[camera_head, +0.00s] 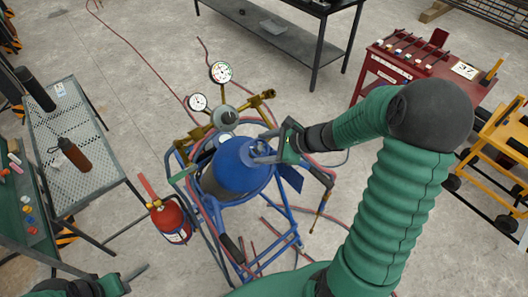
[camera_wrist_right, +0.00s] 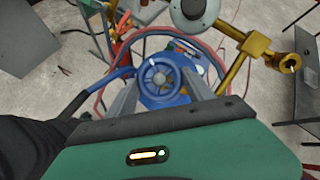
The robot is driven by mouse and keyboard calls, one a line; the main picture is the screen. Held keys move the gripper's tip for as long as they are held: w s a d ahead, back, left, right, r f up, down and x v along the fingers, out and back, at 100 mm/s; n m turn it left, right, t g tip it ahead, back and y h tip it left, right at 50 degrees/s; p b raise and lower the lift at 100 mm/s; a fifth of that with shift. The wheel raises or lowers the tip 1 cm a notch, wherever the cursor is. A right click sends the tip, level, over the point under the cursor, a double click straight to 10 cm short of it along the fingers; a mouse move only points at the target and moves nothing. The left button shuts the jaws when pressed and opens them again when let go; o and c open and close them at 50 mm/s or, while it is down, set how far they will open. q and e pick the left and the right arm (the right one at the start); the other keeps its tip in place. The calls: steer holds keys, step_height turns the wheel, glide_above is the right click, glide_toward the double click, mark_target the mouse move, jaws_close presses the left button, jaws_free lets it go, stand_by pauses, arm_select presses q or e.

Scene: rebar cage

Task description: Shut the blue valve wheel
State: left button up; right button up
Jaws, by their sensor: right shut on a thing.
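The blue valve wheel (camera_wrist_right: 159,76) shows in the right wrist view as a small round spoked handwheel on top of the blue gas cylinder (camera_head: 237,170). My right gripper (camera_head: 258,155) reaches in from the right in the head view. Its two grey fingers stand on either side of the wheel in the right wrist view (camera_wrist_right: 162,88), closed on it. In the head view the fingers and hand partly cover the wheel. My left gripper (camera_head: 136,272) shows only in part at the bottom left, away from the cylinder, and its opening is unclear.
Two pressure gauges (camera_head: 221,72) and brass fittings (camera_head: 262,98) stand just behind the cylinder. Hoses loop around the blue cart frame (camera_head: 285,225). A red fire extinguisher (camera_head: 171,221) is at its left. A perforated metal table (camera_head: 88,130) stands farther left, a red tool cart (camera_head: 420,75) back right.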

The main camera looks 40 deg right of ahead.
steer(key=m+h+b, duration=0.1)
steer(key=m+b, duration=0.1)
steer(key=m+t+h+b, duration=0.1)
steer(key=m, duration=0.1)
steer(key=m+t+b, duration=0.1)
steer(key=m+b, duration=0.1)
steer(key=m, duration=0.1)
steer(key=shift+a+h+b, duration=0.25)
steer(key=shift+h+b, duration=0.05)
steer(key=shift+h, duration=0.1)
steer(key=m+b, duration=0.1)
steer(key=m+h+b, duration=0.1)
steer(key=m, duration=0.1)
steer(key=shift+a+r+h, duration=0.1)
steer(key=shift+a+h, duration=0.05)
steer(key=shift+h, duration=0.15)
steer(key=shift+r+m+h+b, duration=0.15)
steer(key=shift+m+h+b, duration=0.4)
steer(key=shift+m, duration=0.55)
steer(key=o, duration=1.4)
steer(key=shift+c, duration=0.2)
